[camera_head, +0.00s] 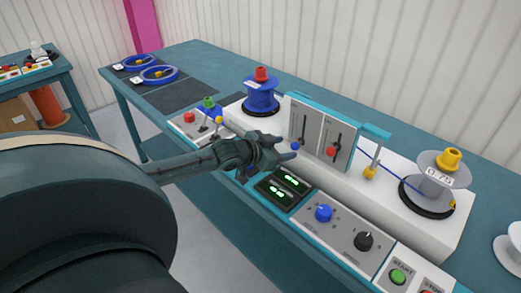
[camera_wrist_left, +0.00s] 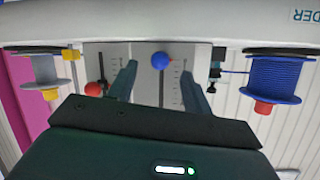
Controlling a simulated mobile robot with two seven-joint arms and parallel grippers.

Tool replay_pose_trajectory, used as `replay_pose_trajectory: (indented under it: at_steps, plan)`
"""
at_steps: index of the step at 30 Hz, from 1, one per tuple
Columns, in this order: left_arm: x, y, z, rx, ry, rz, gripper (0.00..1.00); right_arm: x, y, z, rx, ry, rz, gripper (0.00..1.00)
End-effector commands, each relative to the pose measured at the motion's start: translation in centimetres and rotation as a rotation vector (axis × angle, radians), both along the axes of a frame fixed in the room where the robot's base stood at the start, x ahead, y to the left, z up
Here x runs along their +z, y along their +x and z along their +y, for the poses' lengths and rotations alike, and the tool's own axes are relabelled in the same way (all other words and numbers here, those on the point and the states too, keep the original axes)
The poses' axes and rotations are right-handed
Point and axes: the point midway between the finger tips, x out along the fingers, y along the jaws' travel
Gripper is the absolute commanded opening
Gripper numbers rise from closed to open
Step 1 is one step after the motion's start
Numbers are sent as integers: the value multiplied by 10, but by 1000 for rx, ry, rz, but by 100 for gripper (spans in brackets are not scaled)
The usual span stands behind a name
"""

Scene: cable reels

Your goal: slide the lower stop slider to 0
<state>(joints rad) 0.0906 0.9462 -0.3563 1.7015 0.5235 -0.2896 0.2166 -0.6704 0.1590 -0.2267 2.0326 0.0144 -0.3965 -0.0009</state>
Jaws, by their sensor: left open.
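An upright grey panel with a teal frame (camera_head: 309,128) carries two vertical slider slots. The left slot has a blue knob (camera_head: 295,146) low down, and the right slot has a red knob (camera_head: 331,152). Their labels are too small to read, so I cannot tell which is the lower stop slider. My left gripper (camera_head: 285,148) is open just in front of the blue knob. In the left wrist view, upside down, the blue knob (camera_wrist_left: 160,60) appears between the two fingertips (camera_wrist_left: 159,72), not clamped. The red knob (camera_wrist_left: 93,89) is outside the fingers. My right gripper is not in view.
A blue reel (camera_head: 261,95) stands left of the panel and a grey reel (camera_head: 434,175) right, with blue cable between. Below are a display (camera_head: 280,188), a blue dial (camera_head: 323,213), a black dial (camera_head: 363,241) and a green start button (camera_head: 398,277). A lever box (camera_head: 200,124) is at left.

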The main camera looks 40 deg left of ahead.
Motion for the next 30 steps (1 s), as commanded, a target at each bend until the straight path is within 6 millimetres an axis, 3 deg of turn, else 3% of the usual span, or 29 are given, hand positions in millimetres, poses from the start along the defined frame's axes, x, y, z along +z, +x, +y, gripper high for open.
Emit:
replay_pose_trajectory:
  at_steps: [6, 15, 22, 30]
  plan:
    - [12, -34, 6, -1, 1, 4, 50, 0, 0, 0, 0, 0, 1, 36]
    - [27, -69, 13, -2, 0, 5, 50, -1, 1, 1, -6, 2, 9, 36]
    - [34, -84, 16, -1, 0, 2, 50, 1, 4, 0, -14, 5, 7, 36]
    - [36, -87, 17, -1, 1, 0, 50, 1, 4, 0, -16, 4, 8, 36]
